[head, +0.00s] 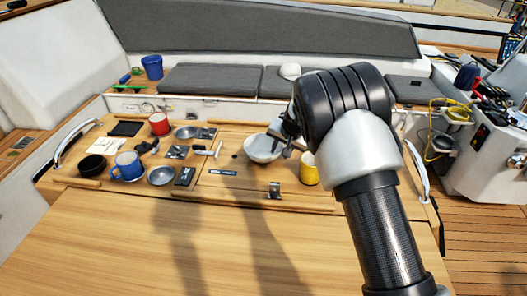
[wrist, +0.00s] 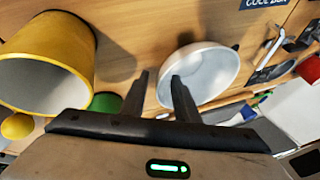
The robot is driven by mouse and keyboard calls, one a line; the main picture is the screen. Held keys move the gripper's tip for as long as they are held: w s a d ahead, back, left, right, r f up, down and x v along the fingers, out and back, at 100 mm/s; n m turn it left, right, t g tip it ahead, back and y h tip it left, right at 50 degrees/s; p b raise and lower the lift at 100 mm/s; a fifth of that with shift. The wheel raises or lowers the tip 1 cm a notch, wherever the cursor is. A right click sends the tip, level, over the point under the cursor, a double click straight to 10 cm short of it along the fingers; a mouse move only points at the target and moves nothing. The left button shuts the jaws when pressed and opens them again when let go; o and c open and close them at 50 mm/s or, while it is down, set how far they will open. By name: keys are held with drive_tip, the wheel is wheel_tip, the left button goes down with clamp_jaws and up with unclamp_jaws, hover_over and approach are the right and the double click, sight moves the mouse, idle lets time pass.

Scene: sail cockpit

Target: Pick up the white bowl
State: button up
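The white bowl (head: 262,149) is on the right part of the wooden table in the head view, with its opening facing up. In the wrist view the bowl (wrist: 212,70) is just beyond my fingertips. My gripper (wrist: 159,76) has its two fingers apart. The right finger overlaps the bowl's inside in the picture and the left finger is outside its near rim, so the rim shows between them. I cannot tell if either finger touches it. In the head view my gripper (head: 287,138) is at the bowl's right side, partly hidden by my arm.
A yellow mug (head: 309,170) stands close to the right of the bowl; it is large in the wrist view (wrist: 50,58). To the left are a blue mug (head: 127,167), a red mug (head: 159,124), metal bowls (head: 161,175) and small items. The table's front (head: 110,235) is clear.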

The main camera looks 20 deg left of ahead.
drive_tip(key=shift+w+f, duration=0.1)
drive_tip(key=shift+f, duration=0.1)
clamp_jaws()
drive_tip(key=shift+r, duration=0.1)
